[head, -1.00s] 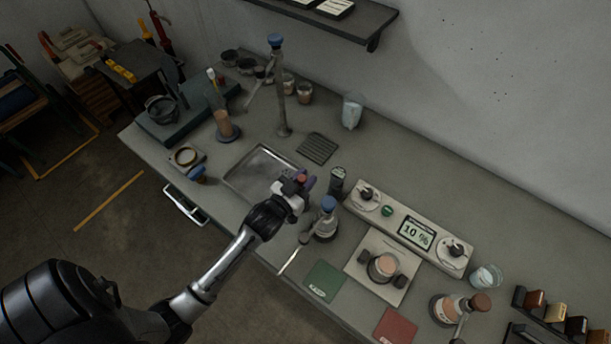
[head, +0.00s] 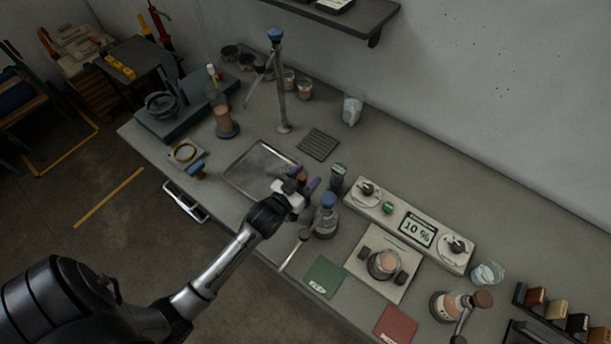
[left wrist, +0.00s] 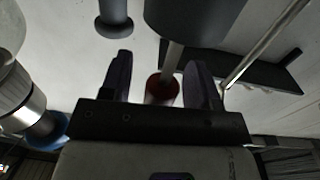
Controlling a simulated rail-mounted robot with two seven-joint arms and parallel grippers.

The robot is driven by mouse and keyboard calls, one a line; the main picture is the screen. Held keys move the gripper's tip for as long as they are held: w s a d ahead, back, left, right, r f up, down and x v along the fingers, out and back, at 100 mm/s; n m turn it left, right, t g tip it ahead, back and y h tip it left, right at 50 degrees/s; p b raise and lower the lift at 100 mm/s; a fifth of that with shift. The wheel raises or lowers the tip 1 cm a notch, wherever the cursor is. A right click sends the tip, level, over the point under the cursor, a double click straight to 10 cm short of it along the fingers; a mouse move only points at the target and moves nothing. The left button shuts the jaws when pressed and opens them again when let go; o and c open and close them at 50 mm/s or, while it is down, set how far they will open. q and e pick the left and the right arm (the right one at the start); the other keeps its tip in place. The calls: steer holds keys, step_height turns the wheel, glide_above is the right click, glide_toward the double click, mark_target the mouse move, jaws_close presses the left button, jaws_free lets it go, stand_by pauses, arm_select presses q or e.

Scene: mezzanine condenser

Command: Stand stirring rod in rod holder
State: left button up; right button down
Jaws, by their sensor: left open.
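My left gripper (head: 301,182) is open, with its purple-tinted fingers apart above the bench. A red knob (head: 301,172), which looks like the top end of the stirring rod, sits between the fingers. In the left wrist view the red end (left wrist: 162,88) lies between the open fingertips (left wrist: 160,80), nearer the right one. The grey shaft (left wrist: 174,55) runs from it to a dark cylinder (left wrist: 195,18), likely the rod holder. I cannot tell whether the shaft is inside that cylinder or behind it. In the head view my gripper hides the lower rod and the holder.
A blue-stoppered flask (head: 327,222) stands close right of the gripper, and a dark upright device (head: 337,177) just behind it. A shallow metal tray (head: 243,182) is at the left. A tall stand (head: 280,95) rises behind.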

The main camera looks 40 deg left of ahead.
arm_select(q)
steer(key=shift+s, duration=0.1)
steer(key=s, duration=1.3)
steer(key=shift+s+d, duration=0.25)
steer(key=shift+s, duration=0.1)
steer(key=shift+a, duration=0.1)
